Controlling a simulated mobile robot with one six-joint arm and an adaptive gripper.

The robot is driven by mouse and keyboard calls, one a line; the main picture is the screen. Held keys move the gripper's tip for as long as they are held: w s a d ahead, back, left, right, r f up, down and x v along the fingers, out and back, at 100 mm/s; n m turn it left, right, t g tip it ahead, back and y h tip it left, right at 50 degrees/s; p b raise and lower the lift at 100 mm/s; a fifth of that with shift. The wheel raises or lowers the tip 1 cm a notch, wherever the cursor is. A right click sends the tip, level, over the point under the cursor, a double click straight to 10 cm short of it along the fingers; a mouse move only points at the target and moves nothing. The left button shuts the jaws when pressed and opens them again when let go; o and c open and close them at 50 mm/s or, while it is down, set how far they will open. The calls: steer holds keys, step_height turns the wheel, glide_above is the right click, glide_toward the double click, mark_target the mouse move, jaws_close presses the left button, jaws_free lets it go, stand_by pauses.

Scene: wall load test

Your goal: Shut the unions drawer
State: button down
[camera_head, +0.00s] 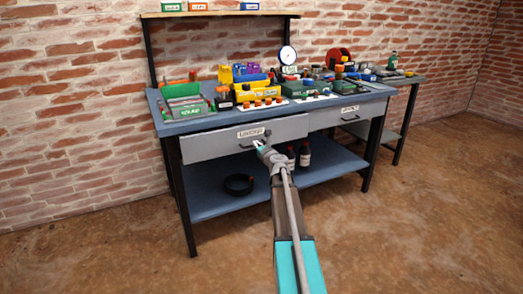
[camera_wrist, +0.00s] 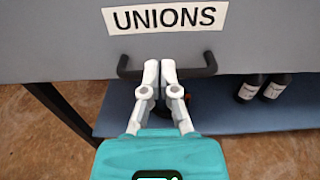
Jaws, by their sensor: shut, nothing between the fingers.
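The unions drawer (camera_head: 215,143) is the left grey drawer under the bench top. Its white UNIONS label (camera_wrist: 165,18) reads clearly in the wrist view. Its dark bar handle (camera_wrist: 200,68) sits below the label, with its middle hidden behind my fingers. My gripper (camera_wrist: 160,66) is shut and empty, its fingertips together in front of the handle's middle; I cannot tell whether they touch it. In the head view my gripper (camera_head: 259,145) is at the drawer front, near the handle. How far the drawer stands out is hard to tell.
The workbench (camera_head: 190,124) carries bins, bottles and a dial gauge (camera_head: 288,56). A second drawer (camera_head: 330,117) is to the right. The lower shelf (camera_head: 210,205) holds a black coil (camera_head: 239,184) and dark bottles (camera_head: 304,156). The floor in front is clear.

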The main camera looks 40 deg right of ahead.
mark_target(249, 138)
steer(key=shift+w+d, duration=0.2)
steer(key=shift+w, duration=1)
steer(key=shift+w+d, duration=0.2)
steer(key=shift+w, duration=1)
steer(key=shift+w+d, duration=0.2)
steer(key=shift+w, duration=1.1)
steer(key=shift+w+d, duration=0.2)
steer(key=shift+w, duration=1.25)
steer(key=shift+s+a, duration=0.25)
steer(key=shift+s, duration=0.4)
steer(key=s+a, duration=0.1)
steer(key=s, duration=1.2)
steer(key=shift+s+a, duration=0.25)
steer(key=shift+a, duration=0.1)
